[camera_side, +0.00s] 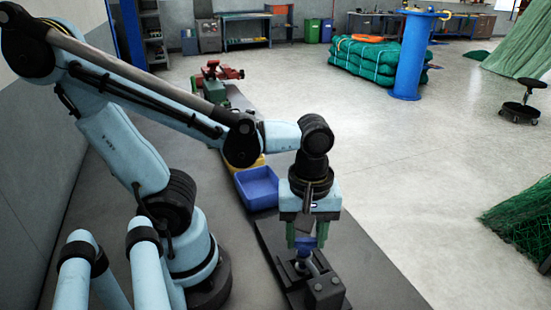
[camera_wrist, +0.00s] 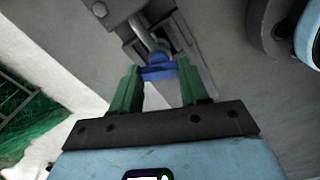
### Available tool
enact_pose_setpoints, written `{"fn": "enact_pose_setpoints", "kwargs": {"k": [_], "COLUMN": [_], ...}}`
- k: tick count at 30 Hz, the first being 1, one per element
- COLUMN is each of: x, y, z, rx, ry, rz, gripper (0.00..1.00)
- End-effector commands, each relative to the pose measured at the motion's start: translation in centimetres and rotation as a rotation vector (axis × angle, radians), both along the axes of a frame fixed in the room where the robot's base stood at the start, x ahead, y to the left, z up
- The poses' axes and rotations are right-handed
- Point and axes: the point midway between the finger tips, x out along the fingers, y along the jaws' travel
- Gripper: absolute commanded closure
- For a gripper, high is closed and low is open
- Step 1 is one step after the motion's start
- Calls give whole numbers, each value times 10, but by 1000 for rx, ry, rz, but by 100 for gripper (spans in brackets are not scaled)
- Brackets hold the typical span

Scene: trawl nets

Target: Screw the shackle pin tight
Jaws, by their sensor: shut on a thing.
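My gripper (camera_side: 306,246) points down, its two green fingers closed on a blue piece (camera_side: 307,242), which looks like the head of the shackle pin. In the wrist view the blue piece (camera_wrist: 157,71) lies between the fingertips (camera_wrist: 160,69). A grey metal shackle (camera_wrist: 150,40) shows just beyond it, with its bow curving towards a dark block. In the side view the shackle (camera_side: 303,263) is under my gripper, held at a dark fixture (camera_side: 323,291). The pin's thread and how far it is in are hidden.
A blue bin (camera_side: 257,189) stands just behind my gripper on the dark bench, with a yellow bin partly hidden behind it. A red and green vise-like tool (camera_side: 213,88) is farther back. Green netting (camera_side: 522,220) lies on the floor at the right, with clear floor between.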

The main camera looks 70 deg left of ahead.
Motion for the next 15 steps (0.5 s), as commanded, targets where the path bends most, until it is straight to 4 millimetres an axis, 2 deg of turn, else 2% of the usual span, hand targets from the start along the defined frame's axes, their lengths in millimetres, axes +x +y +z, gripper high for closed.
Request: {"fn": "enact_pose_setpoints", "kwargs": {"k": [15], "x": [0], "y": [-1], "z": [0], "rx": [-4], "ry": [2], "rz": [-490], "gripper": [86]}}
